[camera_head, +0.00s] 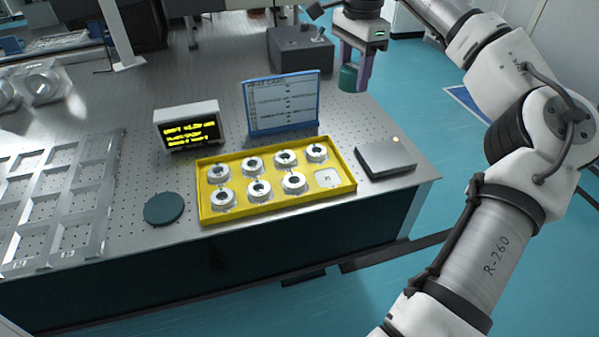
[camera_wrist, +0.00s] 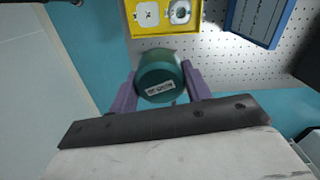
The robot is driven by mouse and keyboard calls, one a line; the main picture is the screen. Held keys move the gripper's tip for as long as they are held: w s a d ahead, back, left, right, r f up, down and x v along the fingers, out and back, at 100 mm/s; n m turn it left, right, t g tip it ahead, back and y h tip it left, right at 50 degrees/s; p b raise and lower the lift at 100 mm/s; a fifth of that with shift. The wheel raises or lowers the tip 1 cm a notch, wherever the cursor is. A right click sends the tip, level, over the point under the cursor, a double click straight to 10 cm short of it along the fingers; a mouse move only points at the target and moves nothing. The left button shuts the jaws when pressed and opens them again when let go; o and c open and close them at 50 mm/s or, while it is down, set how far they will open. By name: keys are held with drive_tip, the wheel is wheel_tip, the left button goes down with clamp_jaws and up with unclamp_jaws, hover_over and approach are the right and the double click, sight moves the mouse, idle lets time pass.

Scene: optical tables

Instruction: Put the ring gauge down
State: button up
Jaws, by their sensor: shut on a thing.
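My gripper (camera_head: 353,82) is shut on a teal cylinder with a white label, which I take to be the ring gauge (camera_head: 347,77). In the wrist view the ring gauge (camera_wrist: 158,72) sits between the two purple fingers of my gripper (camera_wrist: 160,80). Its bore does not show. In the head view it is at the right of the table, behind the grey box, and appears held above the surface. A dark teal round disc (camera_head: 163,208) lies bare on the table's front, left of the yellow tray.
The yellow tray (camera_head: 207,213) holds several white rings; its front right pocket shows a bare white square. A lit display (camera_head: 188,127) and a blue-framed card (camera_head: 284,103) stand behind it. A grey box (camera_head: 385,158) is right, a metal frame (camera_head: 97,190) left.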

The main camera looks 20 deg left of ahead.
drive_tip(key=s+a+n, duration=0.5)
drive_tip(key=s+a, duration=0.4)
drive_tip(key=s, duration=0.1)
drive_tip(key=p, duration=0.1)
hover_over(295, 179)
wheel_tip(295, 179, down, 14)
drive_tip(key=shift+s+f, duration=0.1)
drive_tip(key=shift+f, duration=0.05)
drive_tip(key=shift+f+p, duration=0.5)
drive_tip(key=shift+f, duration=2.1)
drive_tip(key=shift+f, duration=0.15)
drive_tip(key=o, duration=1.2)
wheel_tip(295, 179, up, 12)
drive_tip(key=shift+r+b, duration=0.2)
drive_tip(key=shift+b, duration=0.8)
